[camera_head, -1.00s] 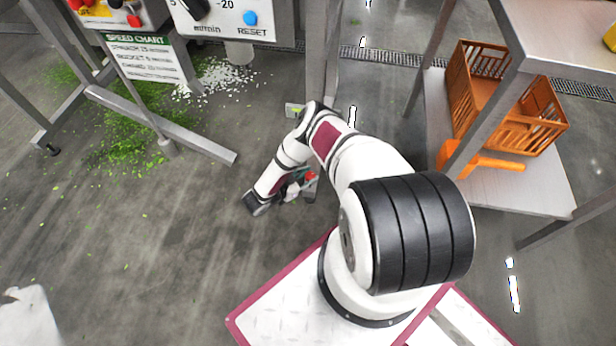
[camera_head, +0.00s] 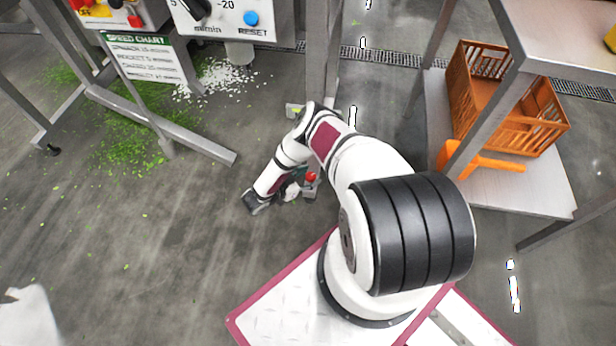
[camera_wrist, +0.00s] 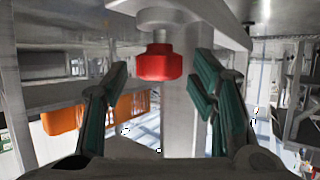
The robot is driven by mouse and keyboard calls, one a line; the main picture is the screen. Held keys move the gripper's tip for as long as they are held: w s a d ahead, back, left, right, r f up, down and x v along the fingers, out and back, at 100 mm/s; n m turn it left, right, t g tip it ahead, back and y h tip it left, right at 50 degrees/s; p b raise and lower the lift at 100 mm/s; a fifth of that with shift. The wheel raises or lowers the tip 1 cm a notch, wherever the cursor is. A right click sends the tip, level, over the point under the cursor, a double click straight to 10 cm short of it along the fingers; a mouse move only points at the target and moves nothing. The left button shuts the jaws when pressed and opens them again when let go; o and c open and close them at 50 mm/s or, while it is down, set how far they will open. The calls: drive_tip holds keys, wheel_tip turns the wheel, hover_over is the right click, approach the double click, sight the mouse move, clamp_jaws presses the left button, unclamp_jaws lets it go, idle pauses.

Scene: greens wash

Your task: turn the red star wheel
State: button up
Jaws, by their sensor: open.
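The red star wheel (camera_wrist: 159,64) shows in the wrist view, a red lobed knob on a short grey stem under a pale round fitting, beside a grey post. A small red part of it shows in the head view (camera_head: 311,177), partly hidden by my arm. My gripper (camera_wrist: 160,82) is open. Its two teal-padded fingers stand left and right of the wheel in the wrist view, with visible gaps on both sides. I cannot tell whether the wheel lies between the fingertips or beyond them. In the head view the gripper is mostly hidden behind my arm.
A grey steel post (camera_head: 317,60) rises behind the wheel. A shelf (camera_head: 508,190) with an orange crate (camera_head: 480,95) stands at right. A control panel (camera_head: 225,18) and speed chart (camera_head: 143,58) are at upper left. Green scraps litter the floor; open floor lies at left.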

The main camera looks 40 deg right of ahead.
drive_tip(key=v, duration=0.8)
